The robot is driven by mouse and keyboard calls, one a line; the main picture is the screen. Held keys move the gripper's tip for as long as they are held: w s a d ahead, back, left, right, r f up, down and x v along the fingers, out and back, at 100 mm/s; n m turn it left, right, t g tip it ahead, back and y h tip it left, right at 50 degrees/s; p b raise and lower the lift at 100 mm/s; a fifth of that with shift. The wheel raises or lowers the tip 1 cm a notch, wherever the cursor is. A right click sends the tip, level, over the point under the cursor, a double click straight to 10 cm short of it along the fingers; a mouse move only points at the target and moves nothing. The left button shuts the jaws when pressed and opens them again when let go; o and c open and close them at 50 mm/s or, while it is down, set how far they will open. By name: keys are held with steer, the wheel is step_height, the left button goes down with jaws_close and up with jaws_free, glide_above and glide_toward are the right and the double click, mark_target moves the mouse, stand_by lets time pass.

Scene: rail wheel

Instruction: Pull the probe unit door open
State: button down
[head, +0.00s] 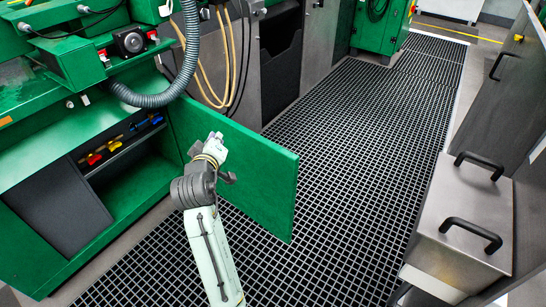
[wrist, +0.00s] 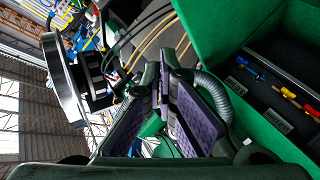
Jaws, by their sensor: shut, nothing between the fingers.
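The green probe unit door (head: 262,180) stands swung wide open in the head view, sticking out from the cabinet over the grating floor. The open green cabinet (head: 150,175) shows its inside, with a shelf of red, yellow and blue-handled items (head: 95,158). My gripper (head: 215,142) is at the inner, cabinet-facing side of the door, near its top edge. I cannot tell whether it touches the door. In the wrist view the fingers with purple pads (wrist: 172,105) are shut with nothing between them. The coloured handles (wrist: 290,94) show at the right there.
A grey corrugated hose (head: 165,97) hangs above the cabinet and door. A metal box with black handles (head: 462,215) stands at the right. A dark grey panel (head: 60,210) covers the cabinet's lower left. The grating floor (head: 370,120) right of the door is clear.

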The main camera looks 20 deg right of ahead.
steer(key=s+d+f+n+g+h, duration=0.35)
steer(key=d+f+n+h, duration=0.2)
steer(key=f+n, duration=0.4)
steer(key=n+h, duration=0.5)
steer(key=n, duration=0.5)
glide_toward(282, 157)
steer(key=shift+g, duration=0.45)
steer(key=p+x, duration=0.2)
steer(key=x, duration=0.5)
steer(key=shift+w+a+r, duration=0.1)
steer(key=shift+w+r, duration=0.05)
steer(key=w+d+n+t+y+b, duration=0.2)
steer(key=w+d, duration=0.9)
steer(key=d, duration=0.4)
steer(key=shift+w+d+t+b, duration=0.3)
steer(key=shift+w+t, duration=0.1)
